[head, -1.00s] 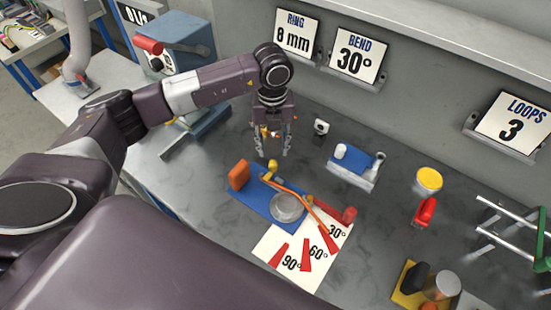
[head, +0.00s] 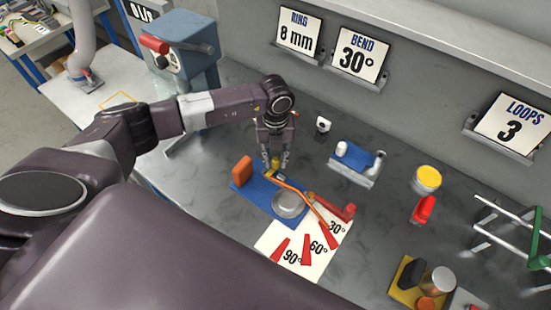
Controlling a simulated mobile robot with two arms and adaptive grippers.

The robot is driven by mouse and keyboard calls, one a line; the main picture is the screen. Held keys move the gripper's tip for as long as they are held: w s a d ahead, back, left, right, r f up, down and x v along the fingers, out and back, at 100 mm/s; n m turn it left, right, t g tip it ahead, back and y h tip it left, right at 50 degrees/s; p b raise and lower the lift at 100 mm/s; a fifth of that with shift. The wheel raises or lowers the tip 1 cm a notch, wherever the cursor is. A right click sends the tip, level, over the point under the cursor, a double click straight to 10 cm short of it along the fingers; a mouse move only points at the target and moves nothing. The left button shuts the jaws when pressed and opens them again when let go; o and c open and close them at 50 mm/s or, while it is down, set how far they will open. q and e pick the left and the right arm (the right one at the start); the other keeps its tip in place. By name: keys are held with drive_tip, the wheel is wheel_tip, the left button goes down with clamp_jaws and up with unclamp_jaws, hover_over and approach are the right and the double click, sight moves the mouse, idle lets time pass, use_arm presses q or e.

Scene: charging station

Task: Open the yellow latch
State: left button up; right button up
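The blue bending fixture (head: 245,193) lies flat on the bench, with an orange block (head: 242,170) at its left end and a round grey disc (head: 288,205) on it. An orange rod runs from near the gripper across the fixture toward the red pointer. A small yellow part (head: 275,162), which looks like the latch, shows at the fixture's back edge. My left gripper (head: 275,164) points down there, one finger on each side of the yellow part. I cannot tell whether the fingers touch it. My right gripper is not in view.
An angle card (head: 291,249) with red marks lies in front of the fixture. A blue and grey block (head: 356,162), a yellow-topped can (head: 427,179) and a red part (head: 423,210) stand to the right. A blue machine (head: 190,50) stands at back left. The bench between is clear.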

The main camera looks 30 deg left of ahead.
use_arm(q)
clamp_jaws()
drive_tip(key=m+b, duration=0.3)
drive_tip(key=shift+w+f, duration=0.15)
drive_tip(key=m+b, duration=0.9)
drive_tip(key=shift+d, duration=0.1)
drive_tip(key=shift+r+m+b, duration=0.2)
drive_tip(key=shift+m+b, duration=1.55)
drive_tip(key=shift+m, duration=0.65)
drive_tip(key=shift+o, duration=2.4)
unclamp_jaws()
